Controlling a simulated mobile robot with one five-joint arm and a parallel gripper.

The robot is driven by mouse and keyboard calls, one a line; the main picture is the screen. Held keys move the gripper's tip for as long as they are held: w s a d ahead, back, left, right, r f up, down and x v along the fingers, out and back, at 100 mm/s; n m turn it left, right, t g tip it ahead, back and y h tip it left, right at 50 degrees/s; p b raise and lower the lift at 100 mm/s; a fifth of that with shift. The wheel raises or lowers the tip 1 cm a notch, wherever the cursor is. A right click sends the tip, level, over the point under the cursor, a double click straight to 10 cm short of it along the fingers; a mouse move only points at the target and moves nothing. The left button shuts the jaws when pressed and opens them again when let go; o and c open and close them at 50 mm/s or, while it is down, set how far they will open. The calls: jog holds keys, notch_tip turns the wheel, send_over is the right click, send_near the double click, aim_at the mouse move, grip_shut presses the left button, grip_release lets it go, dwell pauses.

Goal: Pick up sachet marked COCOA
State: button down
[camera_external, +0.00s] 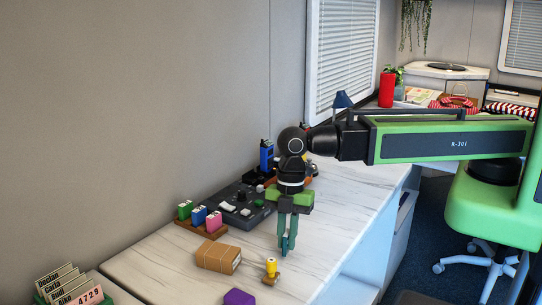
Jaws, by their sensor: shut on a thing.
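My gripper (288,240) points straight down above the white marbled counter, right of the dark control panel. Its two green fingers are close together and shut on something. What lies between them is mostly hidden by the fingers and too small to make out. I cannot read the word COCOA on anything in this view, so I cannot tell which thing is the cocoa sachet.
A brown wrapped parcel (218,257), a yellow-topped stamp (271,268) and a purple block (239,297) are on the near counter (165,270). A rack (200,226) holds green, blue and pink items. The dark panel (237,205) is behind. Cards (66,286) stand front left.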

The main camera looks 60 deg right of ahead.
aim_at(287, 232)
notch_tip(287, 232, up, 9)
jog(key=p, duration=0.7)
jog(key=shift+p, duration=0.4)
jog(key=shift+f, duration=0.1)
